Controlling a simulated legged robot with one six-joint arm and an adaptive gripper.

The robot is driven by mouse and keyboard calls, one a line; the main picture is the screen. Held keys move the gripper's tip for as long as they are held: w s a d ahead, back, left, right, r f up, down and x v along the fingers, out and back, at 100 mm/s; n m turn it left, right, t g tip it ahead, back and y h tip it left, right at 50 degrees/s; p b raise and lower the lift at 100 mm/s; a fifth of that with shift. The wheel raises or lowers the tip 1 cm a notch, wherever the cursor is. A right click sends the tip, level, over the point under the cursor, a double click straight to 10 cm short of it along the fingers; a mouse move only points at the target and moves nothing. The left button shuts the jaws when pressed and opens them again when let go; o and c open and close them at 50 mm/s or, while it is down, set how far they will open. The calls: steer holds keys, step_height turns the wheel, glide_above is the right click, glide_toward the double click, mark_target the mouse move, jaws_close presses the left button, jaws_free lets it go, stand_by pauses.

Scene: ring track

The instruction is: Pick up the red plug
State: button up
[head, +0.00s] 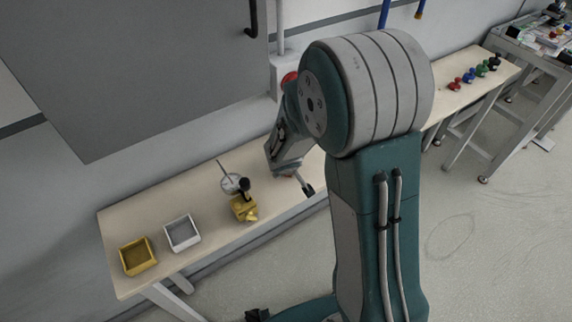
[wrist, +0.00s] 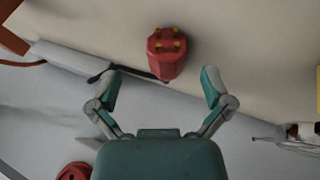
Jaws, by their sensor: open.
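The red plug (wrist: 167,52) shows in the wrist view at the upper middle, on the pale table top (wrist: 240,35). It is a faceted red body with several gold pins facing the camera. My gripper (wrist: 162,76) is open and empty, its two fingers spread to the left and right of the plug's lower end. I cannot tell how far the plug lies beyond the fingertips. In the head view my arm hides the plug, and only the dark tip of my gripper (head: 305,188) shows over the table.
In the head view, a yellow tray (head: 124,259), a white tray (head: 168,236) and a brass valve (head: 244,210) stand on the table left of my arm. Another bench (head: 440,122) at right holds several coloured knobs. A red part (wrist: 73,173) shows at the wrist view's bottom left.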

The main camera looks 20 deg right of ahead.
steer(key=shift+a+x, duration=0.25)
steer(key=shift+x, duration=0.8)
steer(key=shift+a+x, duration=0.2)
steer(key=shift+x, duration=0.85)
steer(key=shift+d+f, duration=0.1)
steer(key=shift+c, duration=0.9)
steer(key=c, duration=1.1)
